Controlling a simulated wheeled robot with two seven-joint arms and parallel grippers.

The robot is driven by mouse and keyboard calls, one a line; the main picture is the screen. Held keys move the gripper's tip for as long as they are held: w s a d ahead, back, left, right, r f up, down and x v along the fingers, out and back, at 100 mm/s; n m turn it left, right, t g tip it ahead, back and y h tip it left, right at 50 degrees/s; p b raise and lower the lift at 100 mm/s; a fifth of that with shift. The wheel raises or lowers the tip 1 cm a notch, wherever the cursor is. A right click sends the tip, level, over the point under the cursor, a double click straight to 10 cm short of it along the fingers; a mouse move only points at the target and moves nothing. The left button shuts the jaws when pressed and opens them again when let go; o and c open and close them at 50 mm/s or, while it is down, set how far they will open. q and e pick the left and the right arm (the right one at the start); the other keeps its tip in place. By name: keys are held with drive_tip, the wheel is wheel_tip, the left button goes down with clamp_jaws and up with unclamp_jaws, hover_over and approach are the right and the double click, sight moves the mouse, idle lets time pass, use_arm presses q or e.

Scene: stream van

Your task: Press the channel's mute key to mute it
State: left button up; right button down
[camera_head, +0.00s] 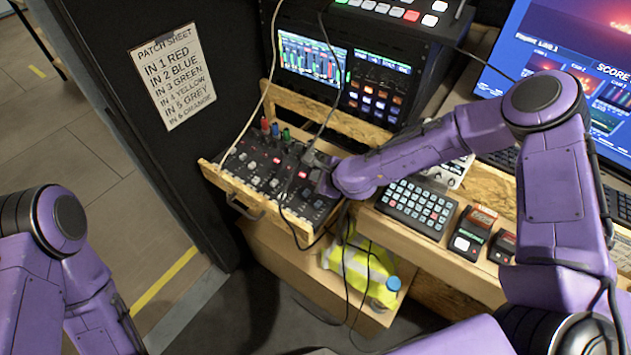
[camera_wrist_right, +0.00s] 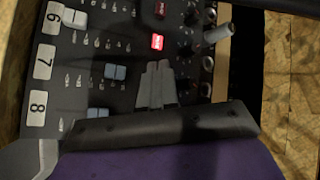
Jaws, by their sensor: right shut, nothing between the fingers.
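The black mixer (camera_head: 246,166) sits in a wooden tray, with rows of keys, small faders and a few lit red keys. My right gripper (camera_head: 318,170) is shut and empty over the mixer's right end. In the right wrist view its closed fingertips (camera_wrist_right: 156,70) lie over the panel, near channels labelled 6, 7 and 8. A lit red key (camera_wrist_right: 157,41) is just beyond the fingertips, in the row by label 6. A darker red key (camera_wrist_right: 160,8) is at the top edge. Contact with the panel cannot be told. My left gripper is out of view.
Coloured plugs (camera_head: 275,130) and loose cables stand at the mixer's back edge. A grey plug (camera_wrist_right: 217,33) rises right of the fingertips in the wrist view. A keypad (camera_head: 418,207) lies right of my right wrist. A patch sheet (camera_head: 173,77) hangs on the dark wall panel.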

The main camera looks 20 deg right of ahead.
drive_tip(key=shift+f+b, duration=0.3)
idle(0.4)
drive_tip(key=shift+r+p, duration=0.6)
drive_tip(key=shift+r, duration=0.15)
wheel_tip(320, 180, up, 6)
drive_tip(key=p, duration=0.5)
drive_tip(key=shift+f, duration=0.1)
